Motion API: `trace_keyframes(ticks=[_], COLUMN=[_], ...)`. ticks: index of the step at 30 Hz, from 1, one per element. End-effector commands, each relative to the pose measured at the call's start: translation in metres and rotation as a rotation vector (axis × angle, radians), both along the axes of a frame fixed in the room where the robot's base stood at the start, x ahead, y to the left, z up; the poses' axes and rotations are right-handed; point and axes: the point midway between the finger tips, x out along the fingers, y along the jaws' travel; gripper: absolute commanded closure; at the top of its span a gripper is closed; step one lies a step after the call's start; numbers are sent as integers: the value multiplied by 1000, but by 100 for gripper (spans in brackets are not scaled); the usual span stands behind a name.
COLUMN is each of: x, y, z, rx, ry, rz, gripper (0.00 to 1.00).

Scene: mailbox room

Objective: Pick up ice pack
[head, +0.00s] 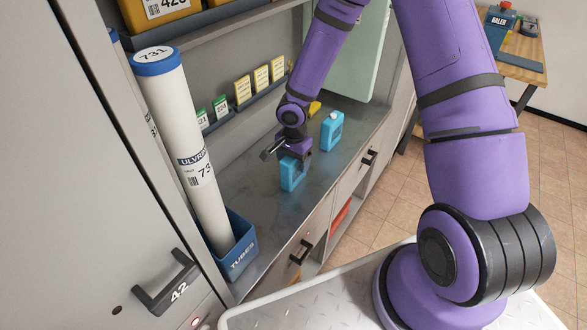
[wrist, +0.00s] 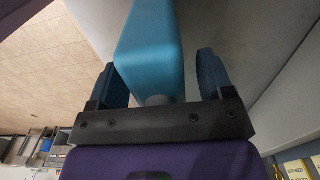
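Two light blue blocky packs stand on the grey metal counter (head: 255,200). The nearer blue ice pack (head: 292,174) is right under my gripper (head: 294,152). The farther blue pack (head: 332,131) has a whitish cap and stands apart, behind and to the right. In the wrist view the ice pack (wrist: 150,45) lies between my two dark fingers (wrist: 160,68), its round grey cap towards the palm. A gap shows between the pack and the right finger; the left finger is close beside it, contact unclear. My gripper is open around the pack.
A tall white tube (head: 185,150) stands in a blue tubes box (head: 238,245) at the counter's left. Yellow and green labelled boxes (head: 243,90) line a ledge behind. A yellow item (head: 314,108) sits partly hidden behind my wrist. Drawer handles (head: 301,252) project in front.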

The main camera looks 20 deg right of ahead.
Motion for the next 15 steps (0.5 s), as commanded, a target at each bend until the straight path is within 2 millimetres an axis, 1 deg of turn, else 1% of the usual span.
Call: trace_keyframes(ticks=[1,2,3,5,6,8,15], x=[0,0,0,0,0,0,0], y=[0,0,0,0,0,0,0], z=[0,0,0,0,0,0,1], rx=[0,0,0,0,0,0,1], ry=[0,0,0,0,0,0,-1], rz=[0,0,0,0,0,0,0], gripper=[37,44,53,67,76,90,90])
